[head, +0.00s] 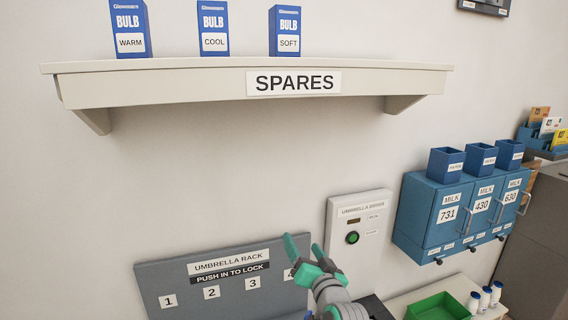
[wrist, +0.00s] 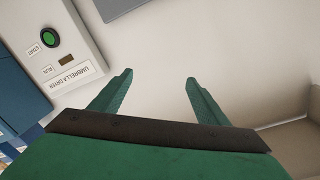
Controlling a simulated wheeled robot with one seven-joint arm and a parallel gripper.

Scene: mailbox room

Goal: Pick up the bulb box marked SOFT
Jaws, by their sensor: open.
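The bulb box marked SOFT (head: 285,32) is a blue upright box with a white label. It stands on the SPARES shelf (head: 180,88), rightmost of three bulb boxes. The box marked COOL (head: 213,30) is in the middle and the box marked WARM (head: 130,30) is at the left. My gripper (head: 303,246) is well below the shelf in the head view, in front of the umbrella rack panel. In the wrist view my gripper (wrist: 158,85) has its two green fingers apart with nothing between them. No bulb box shows in the wrist view.
The umbrella rack panel (head: 228,292) and the umbrella dryer box (head: 357,215) are on the wall near my gripper. The dryer also shows in the wrist view (wrist: 60,45). Blue milk lockers (head: 420,215) and a green tray (head: 437,307) are at the right.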

